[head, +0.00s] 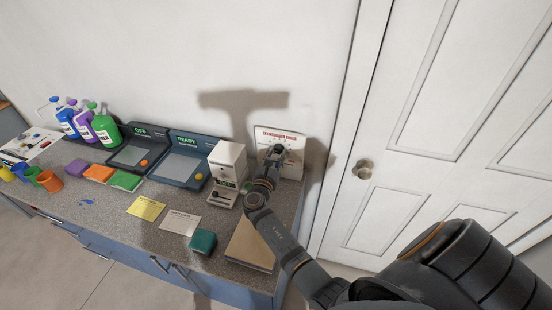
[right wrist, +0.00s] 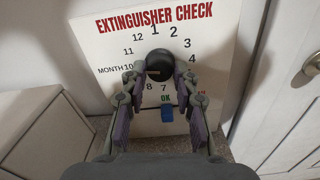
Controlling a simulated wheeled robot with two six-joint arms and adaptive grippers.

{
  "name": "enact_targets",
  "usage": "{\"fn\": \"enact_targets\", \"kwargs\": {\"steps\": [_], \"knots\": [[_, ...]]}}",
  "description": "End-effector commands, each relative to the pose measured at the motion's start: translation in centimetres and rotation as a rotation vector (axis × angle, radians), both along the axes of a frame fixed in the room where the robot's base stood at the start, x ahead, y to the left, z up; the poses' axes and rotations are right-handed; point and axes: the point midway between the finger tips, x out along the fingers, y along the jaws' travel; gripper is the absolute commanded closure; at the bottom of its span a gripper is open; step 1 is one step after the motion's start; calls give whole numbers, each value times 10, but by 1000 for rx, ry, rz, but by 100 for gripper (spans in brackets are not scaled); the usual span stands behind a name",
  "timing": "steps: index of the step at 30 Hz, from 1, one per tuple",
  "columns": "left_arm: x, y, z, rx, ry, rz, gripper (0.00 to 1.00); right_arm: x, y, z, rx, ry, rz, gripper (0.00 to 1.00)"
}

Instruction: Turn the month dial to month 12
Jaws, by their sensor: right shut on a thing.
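The white "EXTINGUISHER CHECK" board (right wrist: 215,55) leans upright against the wall at the counter's right end; it also shows in the head view (head: 294,142). The month dial (right wrist: 159,62) is a round black knob ringed by printed month numbers, with 12 at its upper left and 1 above. My right gripper (right wrist: 160,76) is shut on the dial, one finger on each side; in the head view the gripper (head: 274,153) reaches the board. I cannot make out the dial's pointer. Some lower numbers are hidden by the fingers. My left gripper is not in view.
A blue tab (right wrist: 167,114) sits below the green "OK" on the board. A white machine (head: 228,160) stands left of the board on the counter (head: 150,232). A teal box (head: 203,242) and a tan box (head: 250,245) lie in front. A door (head: 420,130) is right.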

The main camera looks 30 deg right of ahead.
Motion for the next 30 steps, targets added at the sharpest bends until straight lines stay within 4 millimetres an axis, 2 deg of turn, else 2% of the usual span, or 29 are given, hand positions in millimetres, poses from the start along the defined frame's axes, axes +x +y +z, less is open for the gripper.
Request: {"fn": "enact_targets", "kwargs": {"steps": [1,18,30], "knots": [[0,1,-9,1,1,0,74,0,0,-5,24,-30,0,100],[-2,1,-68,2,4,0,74,1,1,-5,366,-430,1,100],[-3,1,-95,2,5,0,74,1,1,-1,531,-625,0,100]]}}
